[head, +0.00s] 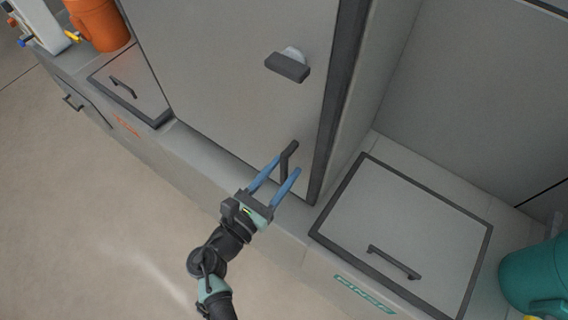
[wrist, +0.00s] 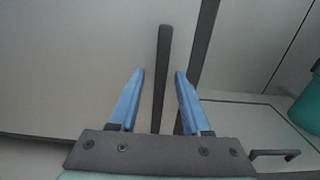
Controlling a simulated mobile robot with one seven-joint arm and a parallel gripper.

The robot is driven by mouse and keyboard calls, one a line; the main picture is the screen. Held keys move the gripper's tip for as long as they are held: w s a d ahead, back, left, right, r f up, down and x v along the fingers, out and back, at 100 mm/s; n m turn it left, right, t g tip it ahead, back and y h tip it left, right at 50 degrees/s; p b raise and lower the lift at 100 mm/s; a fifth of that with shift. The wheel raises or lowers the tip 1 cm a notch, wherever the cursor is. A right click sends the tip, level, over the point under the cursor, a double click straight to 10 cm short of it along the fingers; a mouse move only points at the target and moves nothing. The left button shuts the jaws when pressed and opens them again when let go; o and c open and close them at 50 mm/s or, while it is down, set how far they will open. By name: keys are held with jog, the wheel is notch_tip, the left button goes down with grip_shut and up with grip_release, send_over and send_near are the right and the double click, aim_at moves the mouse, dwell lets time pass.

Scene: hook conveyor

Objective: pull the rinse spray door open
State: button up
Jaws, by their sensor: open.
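The tall grey door (head: 230,90) fills the upper middle of the head view, with a dark strip down its right edge. It looks shut. Its dark bar handle (head: 290,153) stands near the lower right of the panel and also shows in the wrist view (wrist: 163,55). My gripper (head: 287,167) is open, with one blue finger on each side of the handle. In the wrist view, gaps show between the handle and both fingers, with the handle nearer the right one. The fingers do not appear to touch it.
A dark latch-like block (head: 287,67) sits higher on the door. A dark-framed hatch (head: 410,225) with a bar handle lies to the right, above a teal RINSE label (head: 364,293). A teal container (head: 535,275) stands at far right, an orange one (head: 98,25) at upper left. The left floor is clear.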

jog(key=shift+w+d, duration=0.3)
jog(key=shift+w, duration=0.1)
grip_shut()
dwell(1.3)
